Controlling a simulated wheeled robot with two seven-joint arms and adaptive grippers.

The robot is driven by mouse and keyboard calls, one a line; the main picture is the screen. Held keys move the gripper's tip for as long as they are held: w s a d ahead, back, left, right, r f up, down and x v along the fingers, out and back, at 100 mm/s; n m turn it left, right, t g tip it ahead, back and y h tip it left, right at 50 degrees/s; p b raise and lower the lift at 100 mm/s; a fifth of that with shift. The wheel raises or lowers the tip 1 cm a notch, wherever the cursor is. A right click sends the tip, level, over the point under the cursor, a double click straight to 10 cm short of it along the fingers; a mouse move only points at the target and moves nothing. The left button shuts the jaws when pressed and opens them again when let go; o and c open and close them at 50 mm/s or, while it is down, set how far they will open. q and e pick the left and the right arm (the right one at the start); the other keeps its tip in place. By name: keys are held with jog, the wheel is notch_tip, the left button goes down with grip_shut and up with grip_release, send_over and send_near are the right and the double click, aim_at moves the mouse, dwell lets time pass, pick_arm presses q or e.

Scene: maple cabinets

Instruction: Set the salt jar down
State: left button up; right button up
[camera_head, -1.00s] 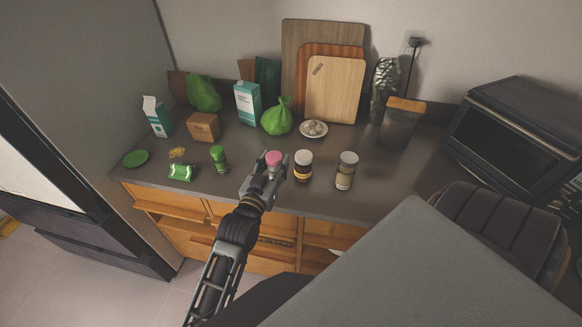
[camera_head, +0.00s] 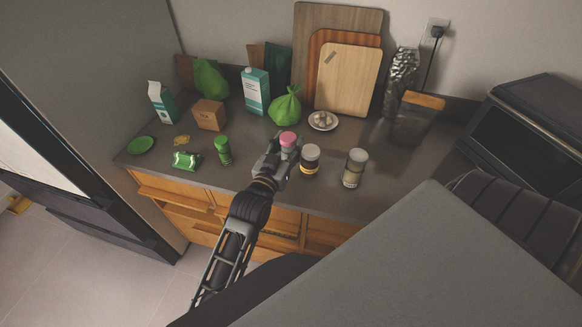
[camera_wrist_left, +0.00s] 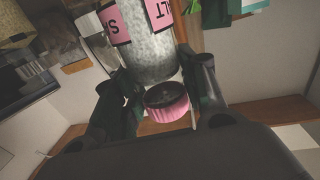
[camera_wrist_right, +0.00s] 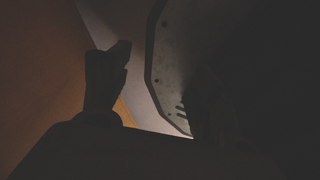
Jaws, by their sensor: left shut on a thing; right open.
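The salt jar (camera_head: 288,140) has a pink lid and stands upright over the counter, just left of a jar with a grey lid. In the left wrist view the salt jar (camera_wrist_left: 152,55) shows grey contents and pink label patches, with its ribbed pink lid toward the camera. My left gripper (camera_head: 280,157) is shut on the salt jar, a finger on each side. I cannot tell whether its base touches the counter. My right gripper (camera_wrist_right: 160,75) is open in the dark right wrist view, with nothing clear between its fingers.
The counter (camera_head: 250,185) holds a yellow-banded jar (camera_head: 310,160), an olive jar (camera_head: 354,168), a green-capped shaker (camera_head: 223,150), a green packet (camera_head: 186,160) and a green bag (camera_head: 285,106). A plate (camera_head: 322,121) lies behind. Cutting boards (camera_head: 347,80) lean on the wall.

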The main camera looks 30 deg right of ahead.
pick_arm(q)
jog(key=shift+f, duration=2.8)
pick_arm(e)
jog(key=shift+d+r, duration=0.25)
jog(key=shift+d, duration=0.5)
pick_arm(q)
jog(key=shift+f+p, duration=0.35)
jog(key=shift+f, duration=1.55)
pick_arm(e)
jog(key=shift+a+r, duration=0.15)
jog(key=shift+a, duration=0.25)
pick_arm(q)
jog(key=shift+f, duration=0.1)
jog(key=o, duration=0.9)
jog(key=shift+f, duration=0.1)
jog(key=o, duration=0.3)
pick_arm(e)
jog(key=shift+d, duration=0.25)
jog(key=shift+w, duration=0.1)
